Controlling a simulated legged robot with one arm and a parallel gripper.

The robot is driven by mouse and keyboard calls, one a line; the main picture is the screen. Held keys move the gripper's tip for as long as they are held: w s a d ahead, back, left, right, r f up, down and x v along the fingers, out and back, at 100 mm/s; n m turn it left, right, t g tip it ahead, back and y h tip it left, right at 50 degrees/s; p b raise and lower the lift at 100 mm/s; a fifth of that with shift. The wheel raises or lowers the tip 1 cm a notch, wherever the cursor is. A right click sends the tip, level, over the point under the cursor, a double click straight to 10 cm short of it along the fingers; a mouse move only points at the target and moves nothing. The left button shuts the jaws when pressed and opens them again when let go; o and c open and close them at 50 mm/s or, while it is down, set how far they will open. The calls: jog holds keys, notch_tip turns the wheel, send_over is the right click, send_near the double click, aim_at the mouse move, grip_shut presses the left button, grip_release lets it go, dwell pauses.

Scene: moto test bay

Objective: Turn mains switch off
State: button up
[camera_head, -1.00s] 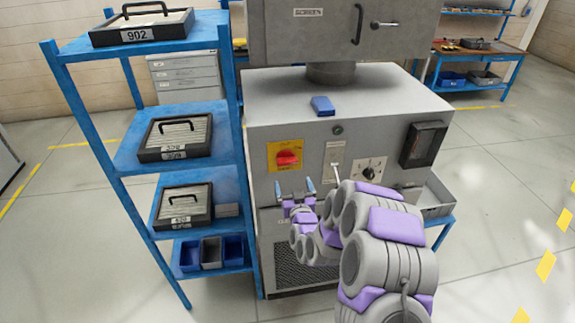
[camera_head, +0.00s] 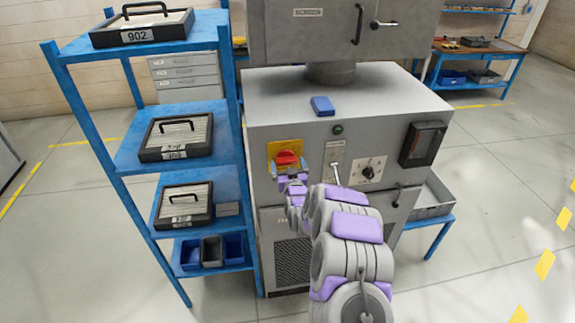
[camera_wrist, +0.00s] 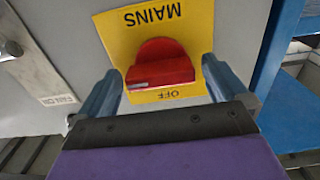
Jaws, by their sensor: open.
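The mains switch is a red rotary knob (camera_head: 286,158) on a yellow plate (camera_head: 285,146) at the left of the grey machine's front. In the wrist view the red knob (camera_wrist: 160,66) sits on the yellow plate (camera_wrist: 200,25), marked MAINS and OFF, which appear upside down. My gripper (camera_wrist: 163,85) is open, with one blue-grey finger on each side of the knob's near part. Whether the fingers touch the knob cannot be told. In the head view my gripper (camera_head: 289,168) covers the plate's lower part.
Right of the switch are a toggle lever (camera_head: 335,173), a black dial (camera_head: 368,172) and a dark meter (camera_head: 422,144). A blue shelf (camera_head: 120,160) with black-framed cases stands close on the left. A blue block (camera_head: 322,105) lies on the machine's top. The floor at right is clear.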

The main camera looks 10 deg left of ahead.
jog(key=shift+w, duration=0.2)
jog(key=shift+c, duration=0.3)
jog(key=c, duration=0.8)
